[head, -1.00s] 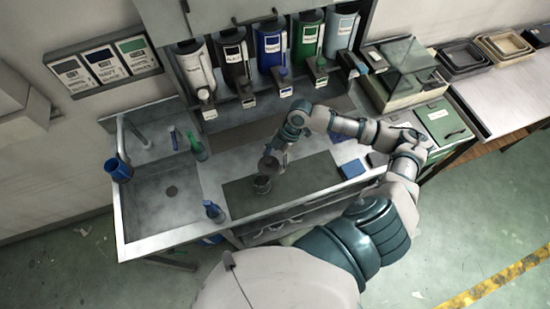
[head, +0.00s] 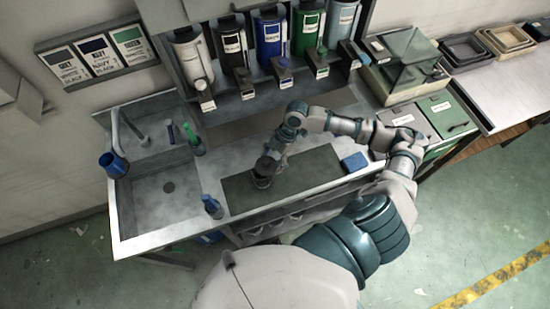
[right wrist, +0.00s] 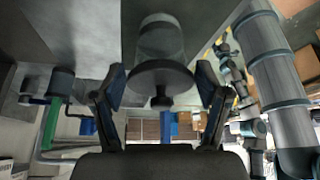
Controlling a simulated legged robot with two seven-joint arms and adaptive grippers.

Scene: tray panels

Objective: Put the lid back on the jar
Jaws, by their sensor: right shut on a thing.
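A clear jar (head: 261,182) stands upright on the dark green mat (head: 310,177) on the bench. A dark round lid (head: 265,164) is over the jar's mouth. My right gripper (head: 271,158) is shut on the lid, coming from above. In the right wrist view, the lid (right wrist: 160,77) with its knob is between the two fingers of the gripper (right wrist: 160,90), and the glass jar (right wrist: 160,40) lines up right behind it. I cannot tell whether the lid's rim is fully seated. My left gripper is not in view.
A blue box (head: 354,162) lies right of the mat. Several dispensers hang behind. The mat's right part is clear.

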